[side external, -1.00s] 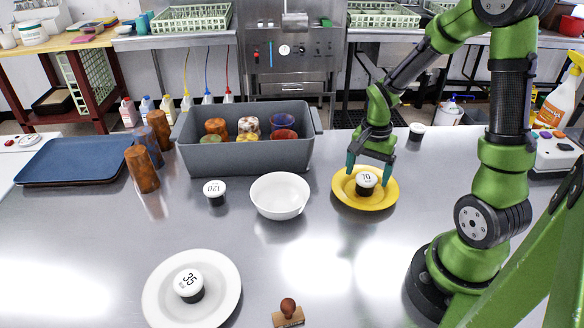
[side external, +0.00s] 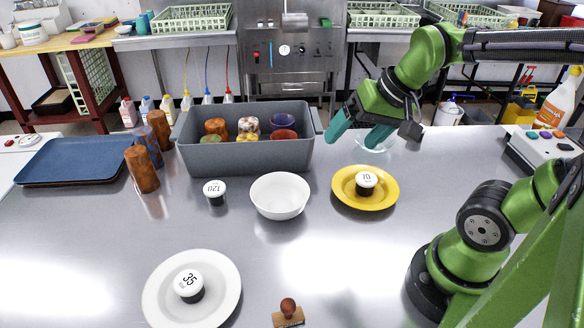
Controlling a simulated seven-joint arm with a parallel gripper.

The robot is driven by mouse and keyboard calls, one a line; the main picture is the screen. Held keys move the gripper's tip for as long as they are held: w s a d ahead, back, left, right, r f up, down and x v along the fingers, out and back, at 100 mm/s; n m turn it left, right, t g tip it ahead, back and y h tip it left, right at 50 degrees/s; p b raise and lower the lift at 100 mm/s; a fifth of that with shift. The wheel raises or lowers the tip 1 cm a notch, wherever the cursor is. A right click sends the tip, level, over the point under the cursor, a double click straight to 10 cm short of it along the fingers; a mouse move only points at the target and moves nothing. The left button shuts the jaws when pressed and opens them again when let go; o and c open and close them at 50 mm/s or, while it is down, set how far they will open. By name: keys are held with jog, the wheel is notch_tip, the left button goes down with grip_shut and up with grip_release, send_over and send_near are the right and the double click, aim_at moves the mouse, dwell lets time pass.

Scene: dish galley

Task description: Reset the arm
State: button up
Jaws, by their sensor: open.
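My gripper (side external: 356,137) is raised above the back of the steel table, right of the grey bin. Its two teal fingers are apart, point down to the left, and hold nothing that I can see. A black jar with a white numbered lid (side external: 366,181) stands upright on the yellow plate (side external: 345,193), below and apart from the gripper. My arm stretches in from the right edge. A pale, clear rim (side external: 371,148) shows just below the fingers; I cannot tell what it is.
The grey bin (side external: 240,159) holds several cups. A white bowl (side external: 280,196), a jar marked 120 (side external: 215,192) and a white plate (side external: 222,308) with a jar marked 35 (side external: 189,285) stand nearby. A wooden stamp (side external: 288,315) is at the front.

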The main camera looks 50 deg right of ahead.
jog(key=a+n, duration=0.1)
jog(key=s+a+r+n+t, duration=0.1)
jog(key=s+a+y, duration=0.1)
jog(key=shift+a+r+n, duration=0.1)
jog(key=shift+r+n, duration=0.3)
